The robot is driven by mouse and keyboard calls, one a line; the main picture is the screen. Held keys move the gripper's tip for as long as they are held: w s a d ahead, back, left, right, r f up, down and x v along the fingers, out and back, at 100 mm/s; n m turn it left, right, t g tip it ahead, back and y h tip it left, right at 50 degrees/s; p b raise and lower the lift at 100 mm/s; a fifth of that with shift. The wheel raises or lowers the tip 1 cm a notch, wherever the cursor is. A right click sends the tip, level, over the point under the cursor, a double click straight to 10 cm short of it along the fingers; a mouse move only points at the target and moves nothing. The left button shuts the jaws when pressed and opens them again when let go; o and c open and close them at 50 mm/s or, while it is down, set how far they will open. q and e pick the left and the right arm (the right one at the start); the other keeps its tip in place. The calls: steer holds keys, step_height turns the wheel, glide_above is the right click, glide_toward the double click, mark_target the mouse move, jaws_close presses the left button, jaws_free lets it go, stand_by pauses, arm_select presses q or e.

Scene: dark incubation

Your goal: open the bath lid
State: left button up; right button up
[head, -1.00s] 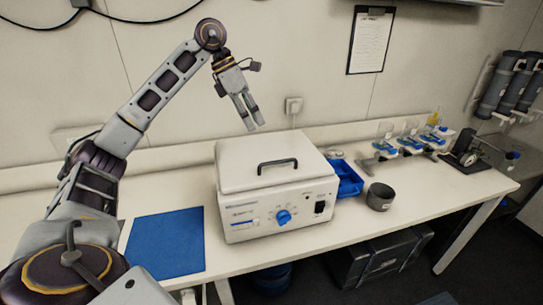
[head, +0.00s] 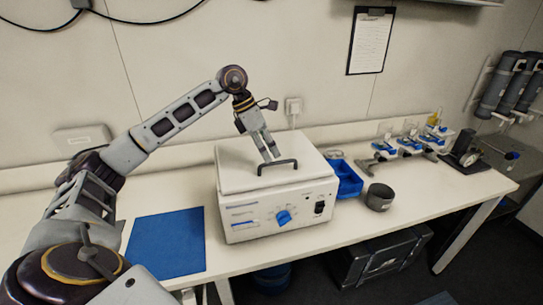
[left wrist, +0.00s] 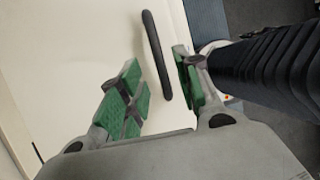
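The white bath (head: 268,219) stands on the bench with its flat lid (head: 240,170) closed on top. A dark arched handle (head: 278,165) sits on the lid. My left gripper (head: 271,158) points down just above and behind the handle in the head view. In the left wrist view my left gripper (left wrist: 162,85) is open, with green finger pads apart. The handle (left wrist: 156,55) shows between and beyond the fingers, and I see no finger closed on it. My right gripper is not in view.
A blue mat (head: 166,243) lies left of the bath. A blue bin (head: 346,180) and a dark cup (head: 379,197) stand to its right. Small racks with blue parts (head: 408,145) stand farther right. A clipboard (head: 370,40) hangs on the wall behind.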

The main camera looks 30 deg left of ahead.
arm_select(q)
steer(key=shift+x, duration=1.4)
steer(key=shift+c, duration=0.2)
jaws_close()
